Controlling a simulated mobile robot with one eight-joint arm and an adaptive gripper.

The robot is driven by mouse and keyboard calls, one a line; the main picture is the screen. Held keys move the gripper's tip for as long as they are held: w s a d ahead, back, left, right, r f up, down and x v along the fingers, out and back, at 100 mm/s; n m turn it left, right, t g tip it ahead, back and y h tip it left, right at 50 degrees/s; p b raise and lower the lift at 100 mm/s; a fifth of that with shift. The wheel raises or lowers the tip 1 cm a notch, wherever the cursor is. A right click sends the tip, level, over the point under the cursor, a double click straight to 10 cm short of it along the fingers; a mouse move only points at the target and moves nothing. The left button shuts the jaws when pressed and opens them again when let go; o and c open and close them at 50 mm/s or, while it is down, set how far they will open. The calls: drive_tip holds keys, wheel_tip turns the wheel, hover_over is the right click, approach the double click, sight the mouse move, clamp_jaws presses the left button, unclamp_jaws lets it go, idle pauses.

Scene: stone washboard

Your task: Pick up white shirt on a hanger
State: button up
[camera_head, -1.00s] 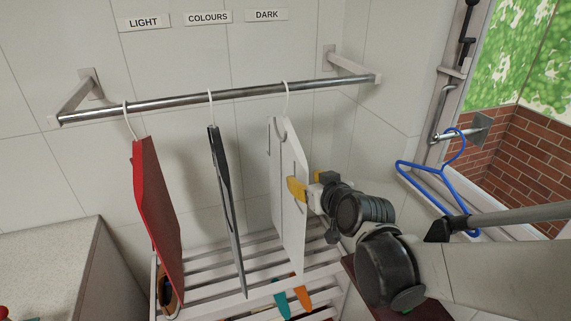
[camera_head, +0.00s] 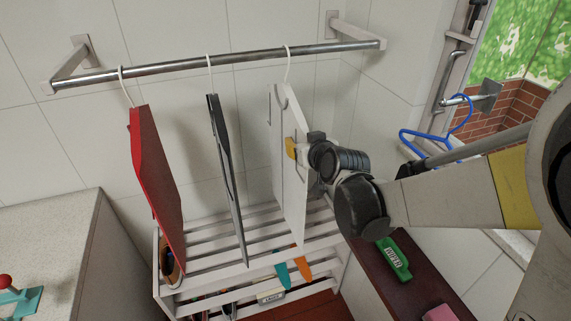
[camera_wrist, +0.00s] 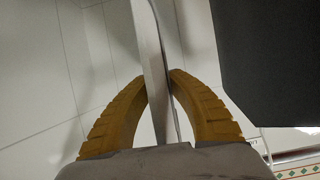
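The white shirt (camera_head: 290,190) is a flat, stiff panel on a white hanger (camera_head: 287,68), whose hook is over the metal rail (camera_head: 225,58). My gripper (camera_head: 291,148) is at the shirt's right edge, around its upper middle. In the wrist view the two yellow fingers (camera_wrist: 158,82) lie on either side of the shirt's edge (camera_wrist: 152,45), their tips against it. The gripper looks shut on the shirt. The far finger is mostly hidden behind the shirt in the head view.
A dark grey shirt (camera_head: 226,170) and a red shirt (camera_head: 158,180) hang to the left on the rail. A white slatted rack (camera_head: 205,255) stands below. A blue hanger (camera_head: 437,135) hangs at the right. A green item (camera_head: 394,258) lies on a dark red surface (camera_head: 420,291).

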sight(299, 132)
clamp_jaws()
drive_tip(key=shift+r, duration=0.5)
drive_tip(key=r, duration=0.1)
drive_tip(key=r+p, duration=0.1)
drive_tip(key=shift+s+d+r, duration=0.15)
drive_tip(key=shift+s+r, duration=0.25)
drive_tip(key=s+d+p, duration=0.1)
drive_tip(key=s+d, duration=0.2)
drive_tip(key=s, duration=0.5)
drive_tip(key=s+d+p, duration=0.1)
drive_tip(key=s+d, duration=0.1)
drive_tip(key=s, duration=0.6)
drive_tip(key=shift+d+p, duration=0.3)
drive_tip(key=shift+d, duration=0.1)
drive_tip(key=shift+f, duration=0.1)
